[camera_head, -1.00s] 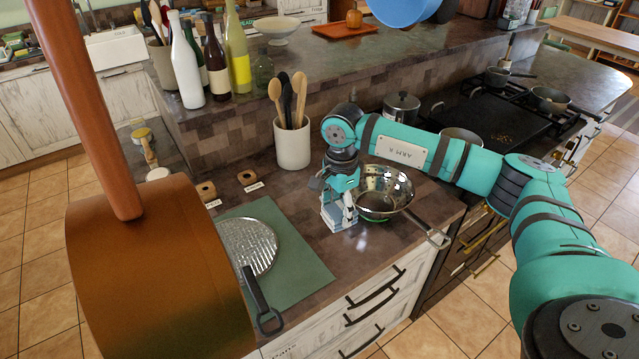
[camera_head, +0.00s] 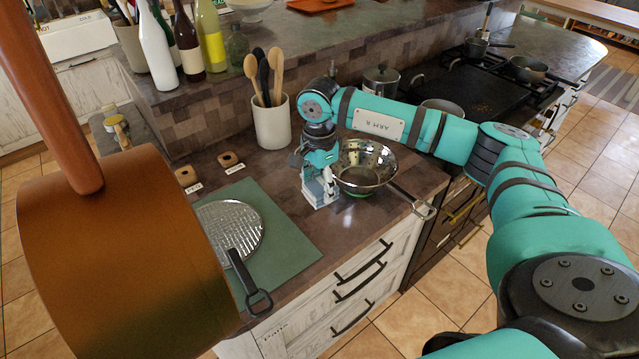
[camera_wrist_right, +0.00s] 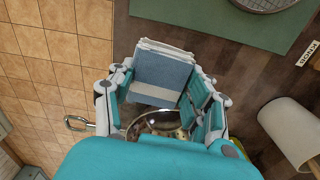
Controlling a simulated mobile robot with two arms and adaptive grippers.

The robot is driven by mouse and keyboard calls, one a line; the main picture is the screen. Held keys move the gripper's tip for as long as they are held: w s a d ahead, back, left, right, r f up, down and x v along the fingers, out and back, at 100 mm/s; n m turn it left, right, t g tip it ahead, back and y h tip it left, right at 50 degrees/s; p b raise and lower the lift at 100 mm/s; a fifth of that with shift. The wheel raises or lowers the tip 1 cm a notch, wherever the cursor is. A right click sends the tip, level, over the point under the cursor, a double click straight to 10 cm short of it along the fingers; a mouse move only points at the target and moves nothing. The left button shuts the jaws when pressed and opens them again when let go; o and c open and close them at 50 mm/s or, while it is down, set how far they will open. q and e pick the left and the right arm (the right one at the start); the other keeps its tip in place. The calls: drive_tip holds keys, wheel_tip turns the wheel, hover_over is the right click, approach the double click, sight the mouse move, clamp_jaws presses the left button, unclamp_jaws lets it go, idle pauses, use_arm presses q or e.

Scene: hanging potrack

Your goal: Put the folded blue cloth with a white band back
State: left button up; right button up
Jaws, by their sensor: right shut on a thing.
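The folded blue cloth with a white band (camera_wrist_right: 163,72) is between the fingers of my right gripper (camera_head: 321,187) in the right wrist view. The gripper is shut on it. In the head view the gripper points down over the dark counter, just left of the metal colander (camera_head: 364,165). Only a small pale part of the cloth shows there, low between the fingers. Whether the cloth touches the counter is hard to tell. My left gripper is not in view.
A green mat (camera_head: 285,240) with a round ribbed metal lid or pan (camera_head: 232,228) lies to the left. A white utensil crock (camera_head: 272,124) stands behind. Small labelled wooden blocks (camera_head: 229,160) sit near the wall. A large copper pan (camera_head: 120,260) blocks the lower left.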

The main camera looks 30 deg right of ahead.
drive_tip(key=shift+f, duration=0.55)
drive_tip(key=shift+f+b, duration=1.15)
drive_tip(key=shift+f, duration=0.05)
drive_tip(key=shift+f+b, duration=1.95)
drive_tip(key=shift+f, duration=0.35)
use_arm(q)
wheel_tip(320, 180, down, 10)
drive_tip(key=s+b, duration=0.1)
drive_tip(key=b, duration=0.2)
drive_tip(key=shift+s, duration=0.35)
use_arm(e)
drive_tip(key=shift+f, duration=2)
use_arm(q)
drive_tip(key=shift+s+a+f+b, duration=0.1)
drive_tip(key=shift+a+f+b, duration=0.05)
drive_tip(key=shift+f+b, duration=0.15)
use_arm(e)
drive_tip(key=shift+f, duration=0.25)
drive_tip(key=o, duration=1.5)
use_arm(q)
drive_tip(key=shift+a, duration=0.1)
